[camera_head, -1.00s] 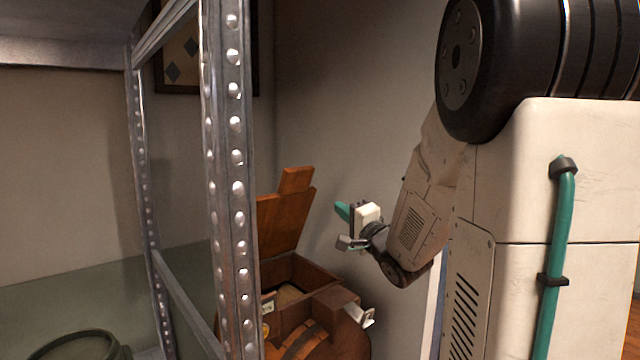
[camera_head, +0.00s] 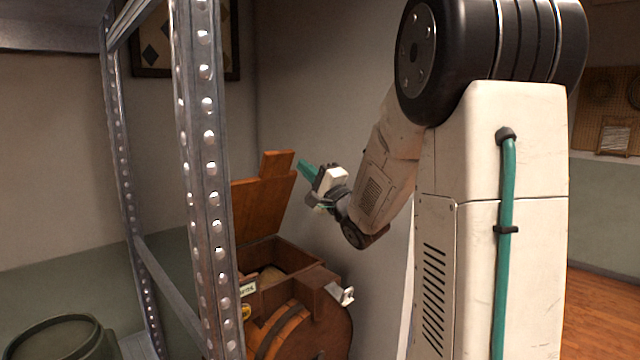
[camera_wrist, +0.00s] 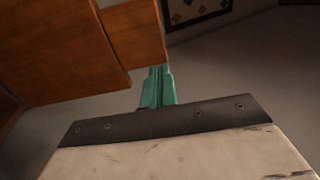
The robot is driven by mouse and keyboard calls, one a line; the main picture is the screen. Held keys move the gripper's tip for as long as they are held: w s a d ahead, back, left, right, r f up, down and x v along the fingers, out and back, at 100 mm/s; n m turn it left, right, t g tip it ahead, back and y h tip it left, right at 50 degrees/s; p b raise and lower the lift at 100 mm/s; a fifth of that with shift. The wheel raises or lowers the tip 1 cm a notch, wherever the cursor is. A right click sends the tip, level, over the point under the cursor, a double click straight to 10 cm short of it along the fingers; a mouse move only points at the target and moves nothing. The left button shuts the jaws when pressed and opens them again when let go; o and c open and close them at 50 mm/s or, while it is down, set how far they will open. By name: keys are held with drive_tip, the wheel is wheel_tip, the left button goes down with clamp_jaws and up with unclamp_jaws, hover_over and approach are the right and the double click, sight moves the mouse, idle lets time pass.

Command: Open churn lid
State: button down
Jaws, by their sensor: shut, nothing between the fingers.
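The wooden churn (camera_head: 310,318) stands at the lower middle of the head view, partly behind a metal post. Its reddish-brown lid (camera_head: 262,207) is tilted up, leaning back near the wall, and the box opening (camera_head: 272,272) below it shows. A metal crank (camera_head: 341,294) is on the churn's right side. My gripper (camera_head: 308,170) is beside the lid's upper right edge, with its teal fingers shut and empty. In the wrist view the fingers (camera_wrist: 157,88) point ahead, close to the lid (camera_wrist: 70,50) on the left; I cannot tell whether they touch.
A perforated metal shelf post (camera_head: 205,180) stands in front of the churn's left side. A dark green round container (camera_head: 60,340) is at the lower left. A framed picture (camera_head: 185,40) hangs on the wall behind.

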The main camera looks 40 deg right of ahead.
drive_tip(key=shift+x, duration=1.35)
drive_tip(key=shift+d, duration=0.1)
